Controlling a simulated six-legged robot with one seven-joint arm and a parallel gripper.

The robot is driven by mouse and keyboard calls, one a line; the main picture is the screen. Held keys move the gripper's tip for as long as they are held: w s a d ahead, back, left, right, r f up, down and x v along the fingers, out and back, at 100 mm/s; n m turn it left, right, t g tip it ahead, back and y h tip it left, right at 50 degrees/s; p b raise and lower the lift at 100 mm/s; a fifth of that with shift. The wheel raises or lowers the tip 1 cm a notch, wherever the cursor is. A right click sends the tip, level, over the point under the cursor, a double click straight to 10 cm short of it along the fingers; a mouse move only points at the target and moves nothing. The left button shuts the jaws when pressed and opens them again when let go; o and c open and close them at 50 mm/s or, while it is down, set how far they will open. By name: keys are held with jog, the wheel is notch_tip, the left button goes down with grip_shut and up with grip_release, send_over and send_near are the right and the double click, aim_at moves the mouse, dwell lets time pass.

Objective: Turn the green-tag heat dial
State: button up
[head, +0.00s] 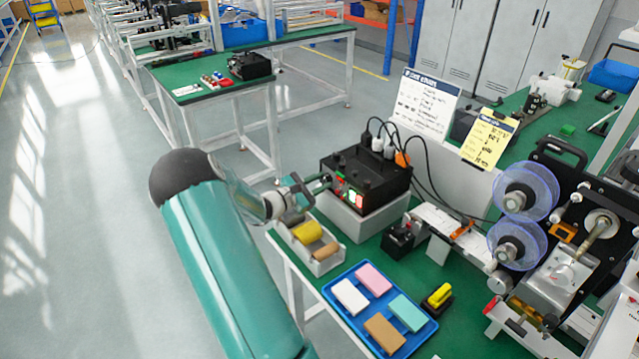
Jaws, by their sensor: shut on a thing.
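The black control box (366,172) stands on a white block at the near end of the green bench. Its front panel has a lit red and green switch (355,197) and small coloured marks. My gripper (322,184) reaches it from the left and is shut on a dial at the left part of that panel. The jaws cover most of the dial, so its pointer and setting are hidden. The tag colour beside it is too small to tell for sure.
A white bin (316,262) with yellow and brown rolls sits below my gripper. A blue tray (376,338) with coloured blocks lies nearer. A small black device (398,240), cables and a machine with clear reels (526,192) stand to the right. Open floor lies left.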

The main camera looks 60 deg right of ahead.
jog(key=shift+m, duration=1.6)
jog(key=o, duration=0.7)
jog(key=v, duration=1.3)
jog(key=shift+w+a, duration=0.2)
jog(key=shift+a, duration=0.15)
